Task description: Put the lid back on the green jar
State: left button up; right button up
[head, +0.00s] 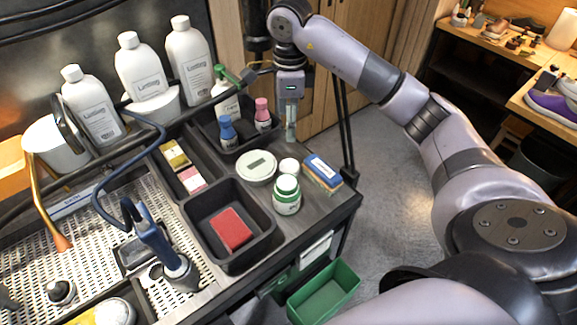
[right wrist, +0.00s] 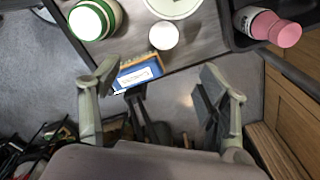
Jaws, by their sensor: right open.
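The green jar (head: 287,203) stands upright on the dark bench top, right of the black tray; its green rim surrounds a white top. It also shows in the right wrist view (right wrist: 93,20), at upper left. A small round white piece (head: 289,166), which may be the lid, sits just behind the jar, also in the right wrist view (right wrist: 164,36). I cannot tell for sure that it is the lid. My left gripper is not in view.
A black tray (head: 262,245) holds a red sponge. Blue and pink-capped bottles (head: 263,114) stand in a bin near my right gripper.

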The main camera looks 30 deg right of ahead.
notch_tip(320, 180, down, 5)
jog(key=p, duration=0.1)
send_over(288, 166)
jog(key=f, duration=0.5)
jog(key=shift+s, duration=0.4)
jog(key=shift+f, duration=0.3)
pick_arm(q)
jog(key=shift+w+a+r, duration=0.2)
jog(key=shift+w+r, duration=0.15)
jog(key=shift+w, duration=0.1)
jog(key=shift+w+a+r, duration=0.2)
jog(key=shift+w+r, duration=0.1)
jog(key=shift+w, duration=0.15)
pick_arm(e)
jog(key=shift+w+f+p, duration=0.1)
jog(key=shift+f+p, duration=0.15)
jog(key=shift+p, duration=0.2)
jog(key=f, duration=0.1)
jog(key=f+p, duration=0.1)
jog(key=f, duration=0.1)
jog(key=shift+w+f+p, duration=0.3)
jog(key=shift+p, duration=0.1)
jog(key=shift+f, duration=0.55)
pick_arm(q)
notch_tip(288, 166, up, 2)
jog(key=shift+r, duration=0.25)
